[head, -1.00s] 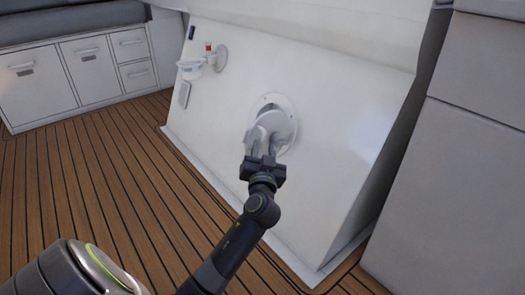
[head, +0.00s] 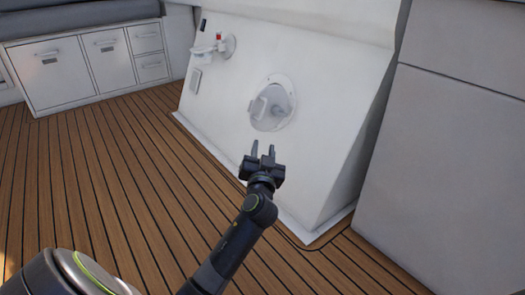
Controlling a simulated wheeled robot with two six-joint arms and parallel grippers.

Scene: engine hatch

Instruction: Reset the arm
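My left gripper (head: 263,150) is in the middle of the head view. Its two fingers point up and stand apart, with nothing between them. A round grey-white fitting with a handle (head: 270,106) is set in the sloped white panel (head: 325,125). The gripper is just below the fitting in the picture and looks clear of it. My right gripper is not in view.
A small holder (head: 207,50) with a red-topped item sits at the panel's upper left. White drawers (head: 70,70) stand at the back left. A grey block (head: 440,150) stands at the right. The wooden deck (head: 110,170) is open at the left.

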